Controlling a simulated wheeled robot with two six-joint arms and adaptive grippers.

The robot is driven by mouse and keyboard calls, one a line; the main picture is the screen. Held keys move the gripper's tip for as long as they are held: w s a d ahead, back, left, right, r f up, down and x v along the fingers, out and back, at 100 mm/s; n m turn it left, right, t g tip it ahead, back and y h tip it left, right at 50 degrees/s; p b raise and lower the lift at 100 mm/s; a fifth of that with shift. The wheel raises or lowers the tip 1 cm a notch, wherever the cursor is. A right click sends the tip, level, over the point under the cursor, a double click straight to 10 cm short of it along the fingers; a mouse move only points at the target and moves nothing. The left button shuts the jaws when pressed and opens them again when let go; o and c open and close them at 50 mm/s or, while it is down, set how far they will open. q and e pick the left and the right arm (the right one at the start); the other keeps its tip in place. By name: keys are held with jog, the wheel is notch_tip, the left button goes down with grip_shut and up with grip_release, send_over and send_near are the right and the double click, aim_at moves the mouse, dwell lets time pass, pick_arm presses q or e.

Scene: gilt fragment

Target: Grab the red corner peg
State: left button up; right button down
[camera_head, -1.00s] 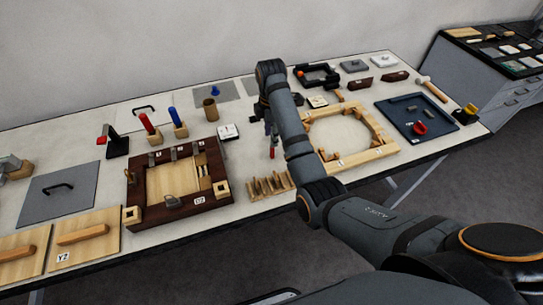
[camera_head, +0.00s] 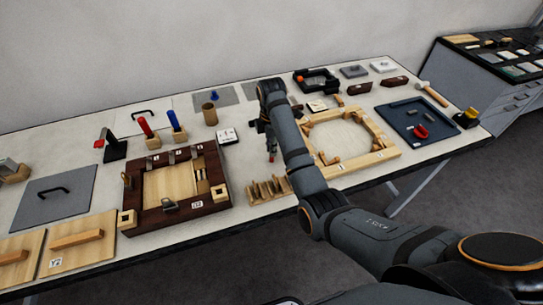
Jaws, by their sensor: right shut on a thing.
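The red peg (camera_head: 145,127) stands upright in a small wooden block (camera_head: 153,142), left of a blue peg (camera_head: 174,121) in a like block. Below them lies a dark brown frame (camera_head: 215,160) with pale square sockets at its front corners. My right gripper (camera_head: 271,155) hangs over the table, right of both pegs and well apart from them. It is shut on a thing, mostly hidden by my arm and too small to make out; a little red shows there. My left gripper is out of view.
A slotted wooden rack (camera_head: 268,190) stands in front of my right gripper. A pale wooden ring frame (camera_head: 385,140) lies to its right, and a dark blue tray (camera_head: 440,132) further right. A brown cup (camera_head: 210,115) stands behind.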

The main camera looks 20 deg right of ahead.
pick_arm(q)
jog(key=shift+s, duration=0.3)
pick_arm(e)
jog(key=shift+r, duration=0.15)
jog(key=shift+r, duration=0.3)
pick_arm(q)
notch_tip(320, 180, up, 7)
jog(key=p, duration=0.7)
pick_arm(e)
notch_tip(320, 180, up, 9)
